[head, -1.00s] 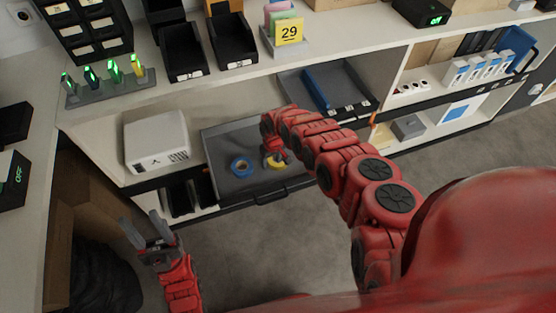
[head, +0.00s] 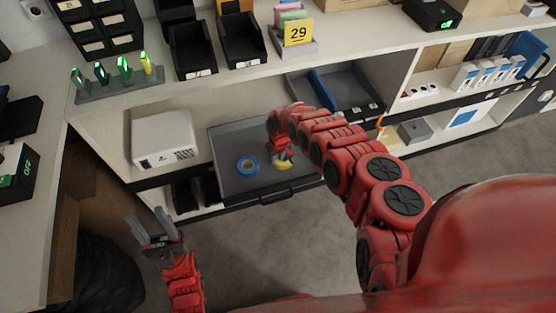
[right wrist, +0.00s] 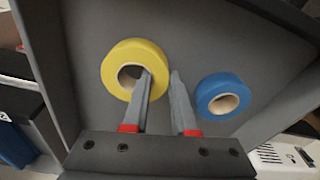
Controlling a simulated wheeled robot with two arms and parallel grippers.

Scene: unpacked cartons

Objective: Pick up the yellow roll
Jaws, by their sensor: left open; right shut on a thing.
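The yellow roll (head: 284,164) is in the pulled-out grey drawer (head: 232,138), partly hidden by my right gripper (head: 284,152) in the head view. In the right wrist view, the yellow roll (right wrist: 114,65) shows one finger of my right gripper (right wrist: 160,75) in its hole and the other outside its rim. The gripper is shut on the roll's wall. I cannot tell whether the roll is clear of the drawer floor. My left gripper (head: 147,220) is open and empty in front of the shelf, far from the roll.
A blue roll (head: 239,167) lies in the same drawer, left of the yellow one. A white box (head: 165,138) stands on the shelf left of the drawer. Another grey drawer with a blue divider (head: 321,91) lies behind on the right. The floor in front is clear.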

